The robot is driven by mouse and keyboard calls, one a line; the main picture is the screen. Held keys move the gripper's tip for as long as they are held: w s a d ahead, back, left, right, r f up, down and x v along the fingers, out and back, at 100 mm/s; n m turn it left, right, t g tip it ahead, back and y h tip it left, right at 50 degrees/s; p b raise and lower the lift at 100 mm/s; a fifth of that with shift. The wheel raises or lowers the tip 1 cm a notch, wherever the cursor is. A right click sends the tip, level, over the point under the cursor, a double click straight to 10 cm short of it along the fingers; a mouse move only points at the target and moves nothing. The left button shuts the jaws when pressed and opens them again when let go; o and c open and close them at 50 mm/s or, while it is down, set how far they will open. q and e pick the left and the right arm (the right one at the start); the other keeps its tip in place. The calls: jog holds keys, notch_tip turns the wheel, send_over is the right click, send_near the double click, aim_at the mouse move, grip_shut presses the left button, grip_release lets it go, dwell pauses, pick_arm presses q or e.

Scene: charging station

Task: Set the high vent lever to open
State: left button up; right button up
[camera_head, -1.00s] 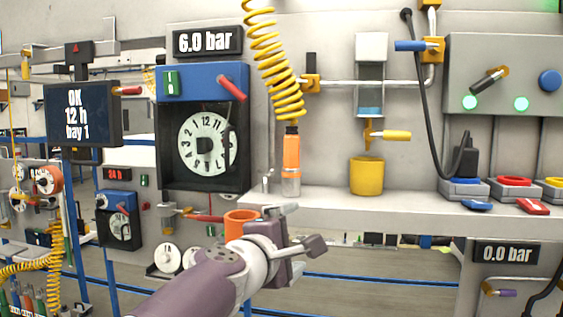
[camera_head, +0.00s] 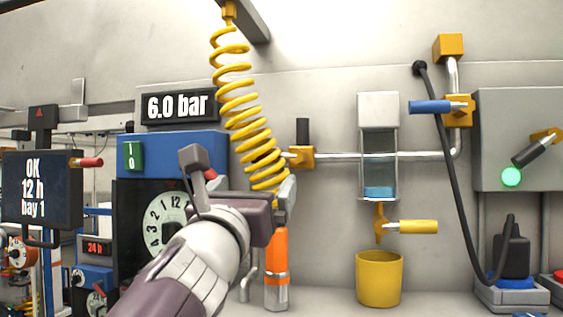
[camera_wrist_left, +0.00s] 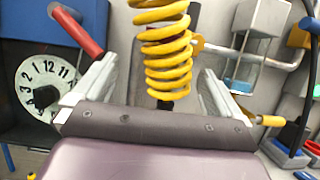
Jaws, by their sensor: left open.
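No lever carries a readable vent label. A blue lever (camera_head: 432,107) lies level on a yellow valve high on the pipe, at the right in the head view. A black lever (camera_head: 302,132) stands upright on another yellow valve (camera_head: 302,157) left of the sight glass. A yellow lever (camera_head: 412,227) lies level below the glass. My left gripper (camera_head: 242,180) is open, in front of the coiled hose and left of these levers. In the left wrist view the yellow coil (camera_wrist_left: 166,50) shows between its spread fingers, with no visible grip on it.
The yellow coiled hose (camera_head: 235,85) hangs close to my gripper, with an orange tool (camera_head: 276,255) below. A red lever (camera_wrist_left: 78,32) on the blue timer box is near one finger. The sight glass (camera_head: 379,172), yellow cup (camera_head: 379,280) and black cable (camera_head: 450,170) stand right.

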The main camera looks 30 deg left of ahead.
aim_at(266, 159)
pick_arm(q)
jog(key=p+x, duration=0.1)
jog(key=x, duration=0.2)
jog(key=p+x, duration=0.1)
jog(key=x, duration=0.3)
jog(key=r+p+x, duration=0.1)
jog(key=x, duration=0.3)
jog(key=shift+s+p, duration=0.1)
jog(key=shift+p, duration=0.2)
jog(key=shift+s+r, duration=0.1)
jog(key=shift+s+d+r, duration=0.2)
jog(key=shift+s+d, duration=0.05)
jog(key=shift+s, duration=0.5)
jog(key=shift+w+a+f, duration=0.1)
jog(key=shift+w, duration=0.25)
jog(key=c, duration=1.5)
pick_arm(e)
jog(key=r, duration=0.1)
jog(key=s+r, duration=0.1)
jog(key=r, duration=0.2)
jog(key=shift+s+d, duration=0.15)
jog(key=shift+s, duration=0.25)
